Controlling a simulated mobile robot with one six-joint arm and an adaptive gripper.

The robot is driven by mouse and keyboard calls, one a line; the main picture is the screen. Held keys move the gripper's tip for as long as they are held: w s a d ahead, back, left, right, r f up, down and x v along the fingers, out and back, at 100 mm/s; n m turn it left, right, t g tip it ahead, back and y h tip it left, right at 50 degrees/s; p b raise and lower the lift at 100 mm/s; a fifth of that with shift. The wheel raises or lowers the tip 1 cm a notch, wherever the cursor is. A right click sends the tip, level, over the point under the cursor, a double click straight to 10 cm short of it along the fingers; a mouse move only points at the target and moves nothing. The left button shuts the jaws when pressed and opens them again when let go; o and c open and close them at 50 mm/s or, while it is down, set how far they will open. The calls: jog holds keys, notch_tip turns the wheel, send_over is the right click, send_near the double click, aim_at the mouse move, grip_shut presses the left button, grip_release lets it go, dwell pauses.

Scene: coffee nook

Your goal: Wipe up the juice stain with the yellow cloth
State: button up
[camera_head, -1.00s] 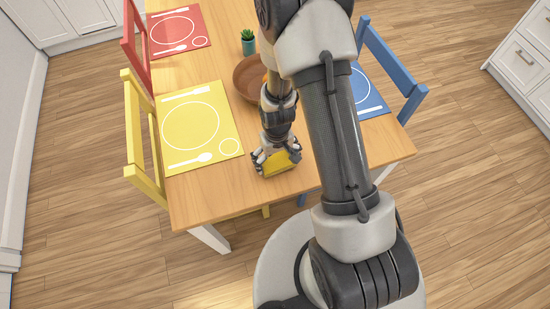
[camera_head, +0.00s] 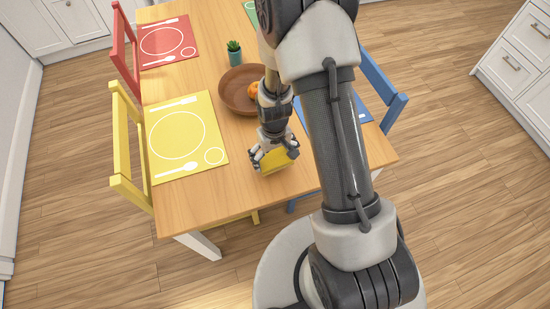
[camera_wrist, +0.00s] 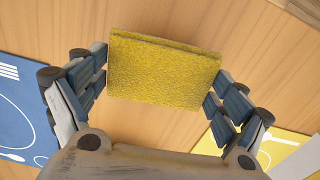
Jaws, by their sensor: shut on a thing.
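My gripper (camera_head: 273,155) is shut on the yellow cloth (camera_head: 279,158), at the near end of the wooden table (camera_head: 190,205). In the wrist view the cloth (camera_wrist: 163,72) is a folded yellow block held between the two fingers of my gripper (camera_wrist: 160,85). It is at or just above the tabletop; I cannot tell whether it touches. No juice stain shows in either view; the cloth, gripper and arm cover part of the table.
A brown bowl (camera_head: 232,92) with orange fruit (camera_head: 254,90) stands behind my gripper. A potted plant (camera_head: 234,52) is further back. A yellow placemat (camera_head: 190,125) lies left, a blue placemat (camera_wrist: 22,125) on the other side. Yellow (camera_head: 122,150) and blue (camera_head: 390,95) chairs flank the table.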

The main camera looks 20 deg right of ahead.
jog(key=shift+r+p, duration=1.15)
jog(key=shift+r, duration=0.8)
